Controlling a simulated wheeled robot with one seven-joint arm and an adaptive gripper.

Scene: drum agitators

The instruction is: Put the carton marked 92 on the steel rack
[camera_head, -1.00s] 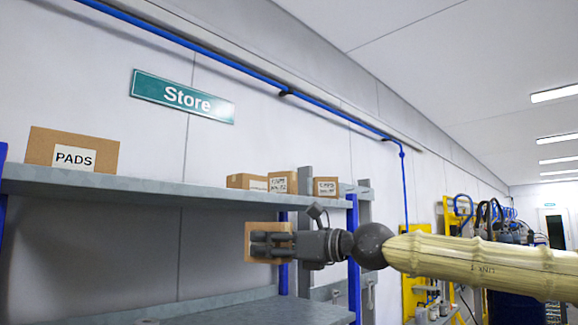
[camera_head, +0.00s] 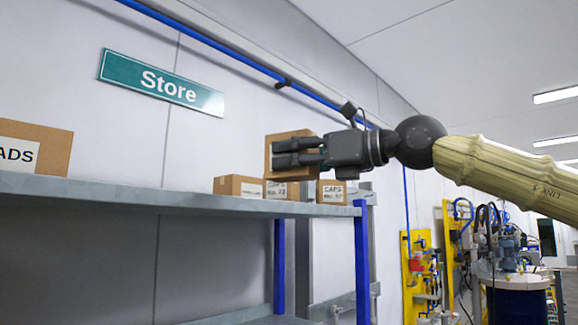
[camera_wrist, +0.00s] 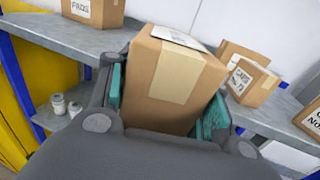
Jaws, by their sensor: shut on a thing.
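My gripper (camera_head: 290,152) is shut on a brown carton (camera_head: 291,137). It holds the carton above the top shelf of the steel rack (camera_head: 150,195), near the shelf's right end. In the wrist view the same carton (camera_wrist: 176,78) sits between the teal finger pads, with a tan tape strip down its face. A white label shows on its upper face, but I cannot read a number on it. In the head view the fingers cover part of the carton. Whether it is in front of or over the small cartons is hard to tell.
Small labelled cartons (camera_head: 237,186) stand on the shelf below and around the held one. A carton marked PADS (camera_head: 36,147) stands at the left. Bare shelf lies between. A blue rack post (camera_head: 361,260) stands at the right end.

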